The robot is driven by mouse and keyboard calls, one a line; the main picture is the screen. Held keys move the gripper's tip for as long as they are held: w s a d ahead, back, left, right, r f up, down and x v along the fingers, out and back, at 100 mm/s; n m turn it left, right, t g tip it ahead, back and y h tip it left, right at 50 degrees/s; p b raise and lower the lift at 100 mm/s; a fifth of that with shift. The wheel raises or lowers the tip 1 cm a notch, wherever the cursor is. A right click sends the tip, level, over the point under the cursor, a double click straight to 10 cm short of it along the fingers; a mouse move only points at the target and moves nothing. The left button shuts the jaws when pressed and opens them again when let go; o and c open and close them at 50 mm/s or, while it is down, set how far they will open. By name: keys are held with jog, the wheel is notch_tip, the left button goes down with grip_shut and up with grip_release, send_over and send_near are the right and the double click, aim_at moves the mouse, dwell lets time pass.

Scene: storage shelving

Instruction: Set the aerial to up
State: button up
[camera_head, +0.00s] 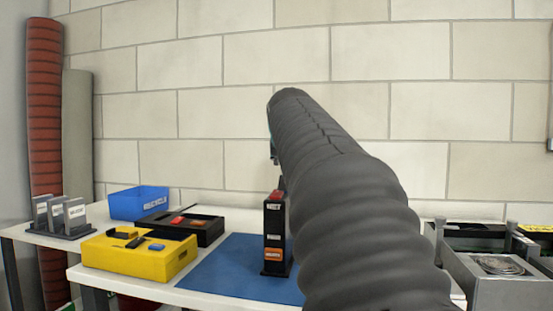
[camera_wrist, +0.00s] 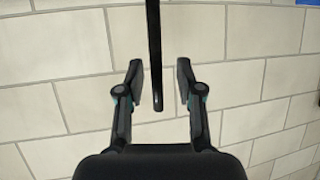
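A black upright device (camera_head: 272,240) with a red top, labels and an orange patch stands on the blue mat, partly behind my arm in the head view. In the wrist view a thin black rod (camera_wrist: 154,45), which looks like the aerial, comes down from the top edge and its rounded end lies between my fingers. My gripper (camera_wrist: 159,84) is open, with a gap on both sides of the rod. In the head view my arm hides most of the gripper and any aerial. Where the rod joins the device is not visible.
The blue mat (camera_head: 215,272) lies on a white table. A yellow box (camera_head: 125,266), a black tray (camera_head: 205,238), a blue bin (camera_head: 150,199) and a card holder (camera_head: 75,236) stand left. Grey metal boxes (camera_head: 470,286) stand right. A brick wall (camera_head: 200,130) is behind.

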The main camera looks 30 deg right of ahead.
jog(key=shift+s+r, duration=0.1)
jog(key=shift+r, duration=0.05)
jog(key=v, duration=1.1)
jog(key=shift+s+a, duration=0.25)
jog(key=shift+r, duration=0.1)
